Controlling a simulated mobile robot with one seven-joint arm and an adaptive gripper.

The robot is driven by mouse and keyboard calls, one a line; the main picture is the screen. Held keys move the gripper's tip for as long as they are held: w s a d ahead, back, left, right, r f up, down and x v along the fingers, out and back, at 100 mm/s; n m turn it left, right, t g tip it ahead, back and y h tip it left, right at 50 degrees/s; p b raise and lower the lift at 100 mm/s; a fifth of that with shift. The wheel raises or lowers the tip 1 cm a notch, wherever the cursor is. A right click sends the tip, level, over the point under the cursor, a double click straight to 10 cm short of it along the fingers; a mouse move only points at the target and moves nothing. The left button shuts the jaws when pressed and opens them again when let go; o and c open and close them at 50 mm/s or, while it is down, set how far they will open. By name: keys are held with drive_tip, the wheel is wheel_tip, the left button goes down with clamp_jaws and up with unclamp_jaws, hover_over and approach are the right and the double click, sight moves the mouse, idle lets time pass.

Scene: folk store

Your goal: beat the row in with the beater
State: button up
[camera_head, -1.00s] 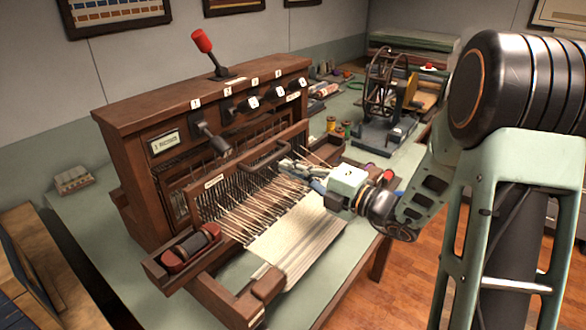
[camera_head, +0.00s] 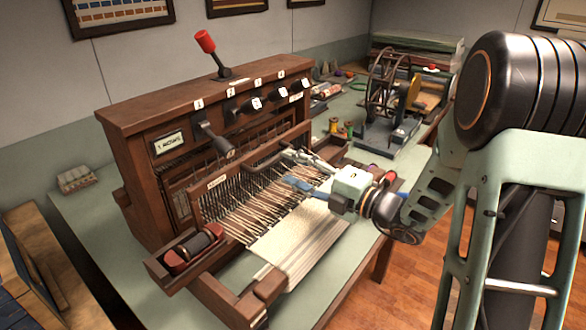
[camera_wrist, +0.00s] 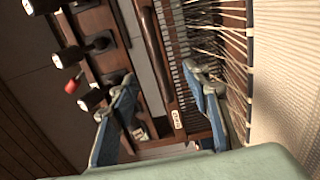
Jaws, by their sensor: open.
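The beater (camera_head: 217,181) is a dark wooden frame with a comb-like reed and a small label, standing across the warp threads of the loom. A dark bar handle (camera_head: 268,159) rises from its top rail. In the wrist view the beater (camera_wrist: 178,118) and its handle (camera_wrist: 152,45) run steeply down the middle. My gripper (camera_head: 288,171) is open, with its blue and grey fingers spread over the warp at the beater's right part. In the wrist view my gripper (camera_wrist: 160,82) has one finger on each side of the beater; contact cannot be told.
Pale woven cloth (camera_head: 305,245) lies in front of the warp. A red shuttle with a dark bobbin (camera_head: 194,244) sits in the left box. Levers (camera_head: 213,138) project from the loom's front. A spinning wheel (camera_head: 388,95) and thread spools (camera_head: 334,125) stand to the right.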

drive_tip(key=p+v, duration=0.2)
drive_tip(key=v, duration=0.5)
drive_tip(key=shift+s+d, duration=0.15)
drive_tip(key=shift+d, duration=0.1)
idle(1.1)
